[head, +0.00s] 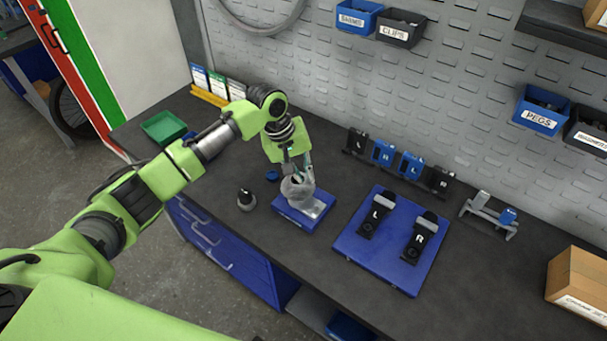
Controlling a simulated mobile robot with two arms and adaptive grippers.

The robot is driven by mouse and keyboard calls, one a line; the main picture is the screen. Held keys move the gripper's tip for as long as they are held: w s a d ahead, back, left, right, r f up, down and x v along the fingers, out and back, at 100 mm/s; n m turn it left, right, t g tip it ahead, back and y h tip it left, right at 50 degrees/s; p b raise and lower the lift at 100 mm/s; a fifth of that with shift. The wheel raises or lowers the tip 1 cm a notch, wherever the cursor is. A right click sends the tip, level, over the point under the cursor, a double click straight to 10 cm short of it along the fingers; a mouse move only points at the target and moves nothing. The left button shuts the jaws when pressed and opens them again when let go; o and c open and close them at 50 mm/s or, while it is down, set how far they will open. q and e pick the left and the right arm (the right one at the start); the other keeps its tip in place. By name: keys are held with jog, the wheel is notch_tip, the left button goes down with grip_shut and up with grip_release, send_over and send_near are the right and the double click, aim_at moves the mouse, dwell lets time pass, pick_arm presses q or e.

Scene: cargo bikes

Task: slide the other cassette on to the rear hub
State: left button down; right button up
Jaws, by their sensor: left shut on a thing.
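My left gripper (297,172) points down over the bench and is shut on a grey, round, toothed-looking thing (297,189), which seems to be a cassette. The cassette is at the blue stand (290,213), over its back left part. Whether it sits on a hub or hangs just above is too small to tell. A pale plate (318,209) shows on the stand. The rear hub cannot be made out clearly. A small black-topped piece with a grey base (246,201) stands left of the stand. My right gripper is not in view.
A blue board (387,263) with black parts marked L (374,218) and R (417,243) lies to the right. Behind it stand several black and blue holders (398,162). A small blue cap (272,175), green tray (163,128) and cardboard box (577,283) are also there.

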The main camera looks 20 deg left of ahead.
pick_arm(q)
jog(key=shift+s+f, duration=0.45)
jog(key=shift+f, duration=0.2)
jog(key=c, duration=2)
grip_release()
jog(key=shift+w, duration=0.2)
jog(key=shift+w, duration=0.1)
jog(key=shift+r, duration=0.15)
